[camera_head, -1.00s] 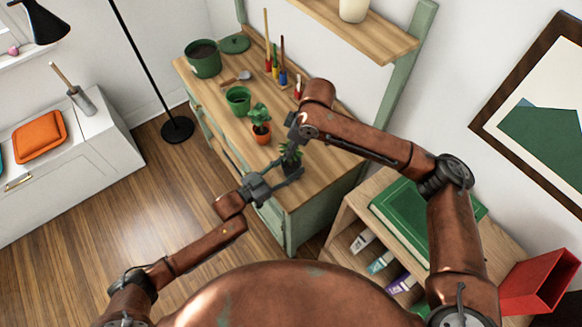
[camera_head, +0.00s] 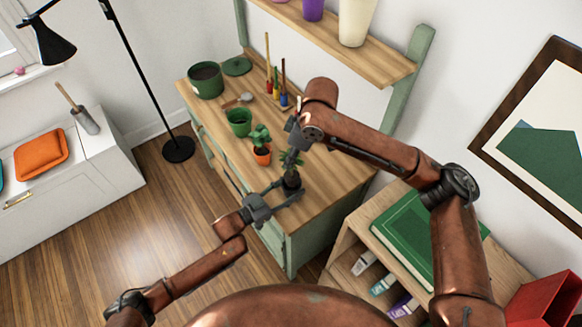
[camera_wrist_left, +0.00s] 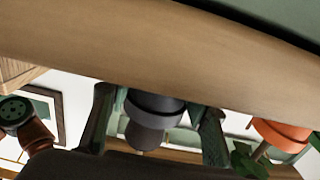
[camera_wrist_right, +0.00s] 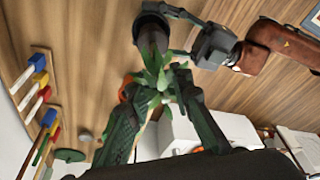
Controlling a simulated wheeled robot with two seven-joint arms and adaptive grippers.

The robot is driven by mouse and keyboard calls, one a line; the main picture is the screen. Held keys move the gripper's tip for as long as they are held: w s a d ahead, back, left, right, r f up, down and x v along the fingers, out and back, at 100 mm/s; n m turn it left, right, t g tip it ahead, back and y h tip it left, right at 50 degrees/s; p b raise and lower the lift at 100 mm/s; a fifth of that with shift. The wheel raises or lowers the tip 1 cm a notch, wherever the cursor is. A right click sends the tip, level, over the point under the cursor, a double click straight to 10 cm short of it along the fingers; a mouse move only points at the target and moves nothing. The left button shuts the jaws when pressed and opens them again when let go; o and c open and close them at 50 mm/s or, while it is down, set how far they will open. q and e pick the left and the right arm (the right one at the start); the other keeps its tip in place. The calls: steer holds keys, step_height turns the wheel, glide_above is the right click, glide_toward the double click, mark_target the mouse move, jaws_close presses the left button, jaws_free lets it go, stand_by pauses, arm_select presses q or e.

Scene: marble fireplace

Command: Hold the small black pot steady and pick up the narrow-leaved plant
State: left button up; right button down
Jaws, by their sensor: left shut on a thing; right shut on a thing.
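The small black pot (camera_head: 291,183) is near the front right part of the wooden worktop. My left gripper (camera_head: 284,191) is shut around it from the left. The left wrist view shows the dark pot (camera_wrist_left: 152,105) between the two fingers. The narrow-leaved plant (camera_head: 290,160) has green leaves above the pot. My right gripper (camera_head: 294,152) is shut on it from above. In the right wrist view the leaves (camera_wrist_right: 154,72) spread between the fingers, and the pot (camera_wrist_right: 151,26) lies beyond. I cannot tell whether the plant's base is still inside the pot.
An orange pot with a leafy plant (camera_head: 262,152) stands close to the left. A green pot (camera_head: 239,122), a larger dark green pot (camera_head: 206,80) and upright coloured tools (camera_head: 272,80) are farther back. The worktop's front right corner is clear.

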steer(key=shift+r, duration=1.6)
arm_select(q)
steer(key=o, duration=1.2)
steer(key=v, duration=1.2)
